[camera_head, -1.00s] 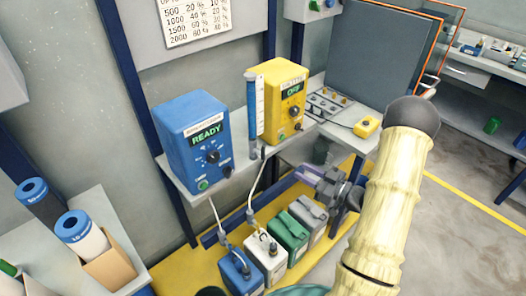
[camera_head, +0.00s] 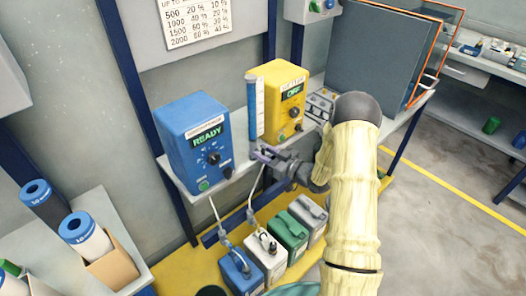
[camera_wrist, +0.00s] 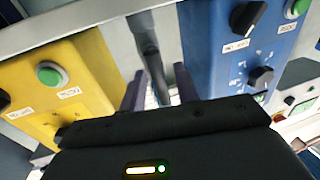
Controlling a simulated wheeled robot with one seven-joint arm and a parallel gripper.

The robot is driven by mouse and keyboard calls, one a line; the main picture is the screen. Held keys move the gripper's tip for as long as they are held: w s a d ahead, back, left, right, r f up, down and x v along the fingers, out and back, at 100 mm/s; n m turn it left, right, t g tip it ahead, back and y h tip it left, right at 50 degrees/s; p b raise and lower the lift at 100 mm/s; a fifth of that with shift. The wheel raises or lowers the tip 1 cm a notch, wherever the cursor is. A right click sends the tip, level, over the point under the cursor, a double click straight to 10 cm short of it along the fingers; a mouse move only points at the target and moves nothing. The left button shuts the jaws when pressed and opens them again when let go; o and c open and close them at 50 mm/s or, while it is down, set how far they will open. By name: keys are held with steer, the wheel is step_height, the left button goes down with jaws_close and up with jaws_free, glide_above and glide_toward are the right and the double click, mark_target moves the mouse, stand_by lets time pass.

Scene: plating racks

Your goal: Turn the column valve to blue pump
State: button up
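The blue pump (camera_head: 190,135) shows READY on its display, and the yellow pump (camera_head: 284,85) shows OFF. A tall blue column (camera_head: 251,105) with a white scale stands between them. My gripper (camera_head: 260,153) is at the foot of the column, in front of the gap between the pumps. In the wrist view my gripper (camera_wrist: 160,88) has its two fingers apart, either side of a dark upright part (camera_wrist: 150,55). That part lies between the yellow pump (camera_wrist: 65,85) and the blue pump (camera_wrist: 225,60). I cannot make out the valve handle or its direction, nor any contact.
The pumps stand on a grey shelf (camera_head: 183,184). Below are a blue canister (camera_head: 240,270), a white one (camera_head: 268,262), a green one (camera_head: 289,232) and a grey one (camera_head: 310,213), with tubes (camera_head: 216,213) rising near my gripper. A grey cabinet (camera_head: 375,65) stands at right.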

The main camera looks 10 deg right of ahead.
steer(key=shift+w+a, duration=0.15)
steer(key=shift+w, duration=0.1)
jaws_close()
steer(key=shift+m, duration=0.3)
steer(key=m+t, duration=0.1)
steer(key=m, duration=0.3)
steer(key=d+m, duration=0.1)
steer(key=m, duration=0.3)
steer(key=w+f+m+t, duration=0.1)
steer(key=m, duration=0.3)
steer(key=shift+d+f+t, duration=0.1)
steer(key=shift+d+t, duration=0.2)
steer(key=shift+d, duration=0.1)
steer(key=shift+m, duration=0.3)
